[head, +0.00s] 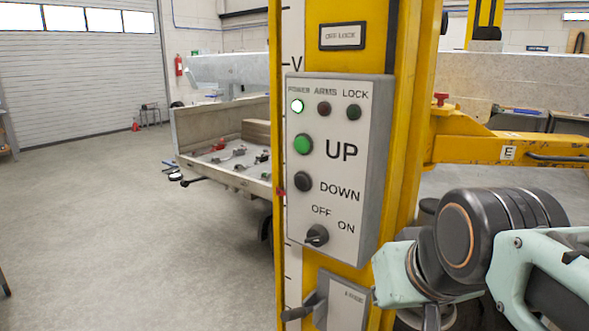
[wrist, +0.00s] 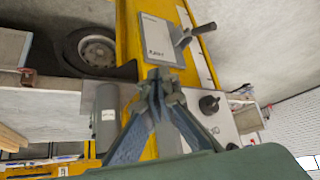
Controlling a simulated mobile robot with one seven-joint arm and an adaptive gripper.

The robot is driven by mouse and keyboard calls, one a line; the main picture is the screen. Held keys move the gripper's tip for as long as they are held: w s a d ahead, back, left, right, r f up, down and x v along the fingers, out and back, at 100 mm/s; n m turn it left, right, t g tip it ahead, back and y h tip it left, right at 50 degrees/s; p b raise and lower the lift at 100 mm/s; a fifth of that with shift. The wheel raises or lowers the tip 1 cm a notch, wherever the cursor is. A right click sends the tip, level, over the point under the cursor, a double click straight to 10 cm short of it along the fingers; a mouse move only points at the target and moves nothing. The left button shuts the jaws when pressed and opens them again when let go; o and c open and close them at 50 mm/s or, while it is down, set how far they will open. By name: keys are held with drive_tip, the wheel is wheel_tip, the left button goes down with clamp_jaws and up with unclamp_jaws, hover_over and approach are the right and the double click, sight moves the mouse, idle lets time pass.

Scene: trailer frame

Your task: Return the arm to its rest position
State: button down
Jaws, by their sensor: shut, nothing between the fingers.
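My gripper (wrist: 160,76) shows in the wrist view with its two fingertips together and nothing between them. In that view it overlaps the yellow post, between a plate with a lever (wrist: 157,38) and the control box (wrist: 232,117). I cannot tell how far off they are. My arm (head: 490,245) is bent at the lower right of the head view, right of the control box (head: 335,165). The gripper itself cannot be made out there.
The control box sits on a yellow post (head: 405,130). Its POWER lamp (head: 297,106) is lit. A rotary switch (head: 316,235) and a lever (head: 300,310) stick out. A yellow lift arm (head: 500,149) extends right. A trailer (head: 215,130) stands behind; floor at left is clear.

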drive_tip(key=s+a+f+g+p, duration=0.1)
drive_tip(key=s+f+g+p, duration=0.1)
drive_tip(key=s+f, duration=0.25)
wheel_tip(320, 180, up, 16)
drive_tip(key=p, duration=1.5)
drive_tip(key=shift+s+f+m, duration=0.2)
drive_tip(key=shift+s+m, duration=0.1)
drive_tip(key=shift+s, duration=0.05)
